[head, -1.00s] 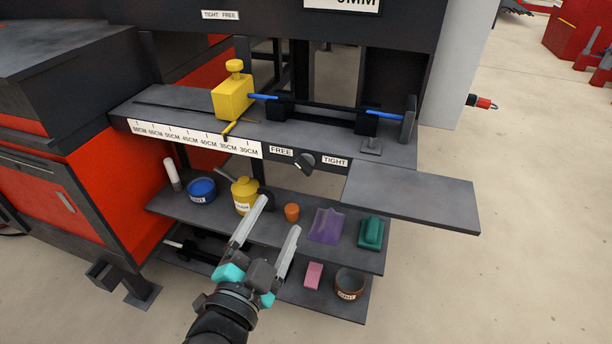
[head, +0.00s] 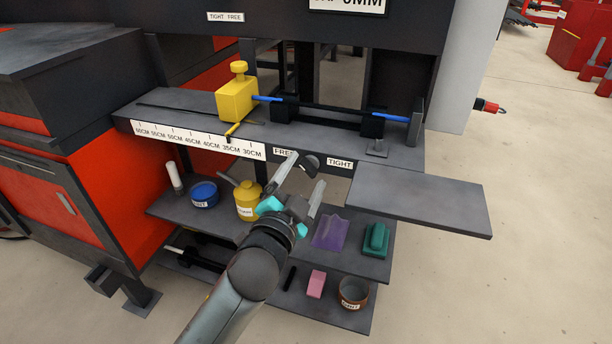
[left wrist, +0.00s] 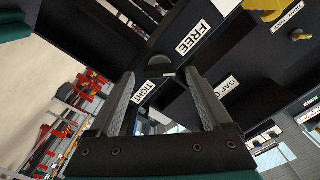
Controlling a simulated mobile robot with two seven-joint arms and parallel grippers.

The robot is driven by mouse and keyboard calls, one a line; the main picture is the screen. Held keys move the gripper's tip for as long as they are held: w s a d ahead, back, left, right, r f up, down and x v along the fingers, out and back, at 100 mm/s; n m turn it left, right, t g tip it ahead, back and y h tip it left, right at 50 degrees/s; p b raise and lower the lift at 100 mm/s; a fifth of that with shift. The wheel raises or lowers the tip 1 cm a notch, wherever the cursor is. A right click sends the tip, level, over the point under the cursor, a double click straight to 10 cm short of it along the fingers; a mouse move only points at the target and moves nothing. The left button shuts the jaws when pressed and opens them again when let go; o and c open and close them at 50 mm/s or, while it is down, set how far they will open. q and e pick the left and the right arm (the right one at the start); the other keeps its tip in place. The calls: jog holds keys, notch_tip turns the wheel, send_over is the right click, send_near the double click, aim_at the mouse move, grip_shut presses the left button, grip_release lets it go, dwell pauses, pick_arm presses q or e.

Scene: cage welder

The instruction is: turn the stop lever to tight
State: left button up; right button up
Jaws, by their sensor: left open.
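The stop lever (head: 309,163) is a small dark knob on the front edge of the bench, between the FREE label (head: 284,152) and the TIGHT label (head: 340,164). My left gripper (head: 307,169) is open in front of it, with its fingertips overlapping the lever's surroundings in the head view. In the left wrist view the lever (left wrist: 160,66) shows just beyond and between the open fingers (left wrist: 160,76), with nothing held. I cannot tell whether a finger touches it or exactly which way it points. My right gripper is not in view.
The yellow stop block (head: 237,100) and a rod with blue ends (head: 390,117) sit on the bench above. A grey side plate (head: 425,200) juts out right. The shelf below holds a yellow can (head: 247,202), a blue bowl (head: 204,193) and a purple item (head: 330,232).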

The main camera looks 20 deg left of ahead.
pick_arm(q)
jog(key=shift+w, duration=0.65)
grip_shut()
dwell(0.4)
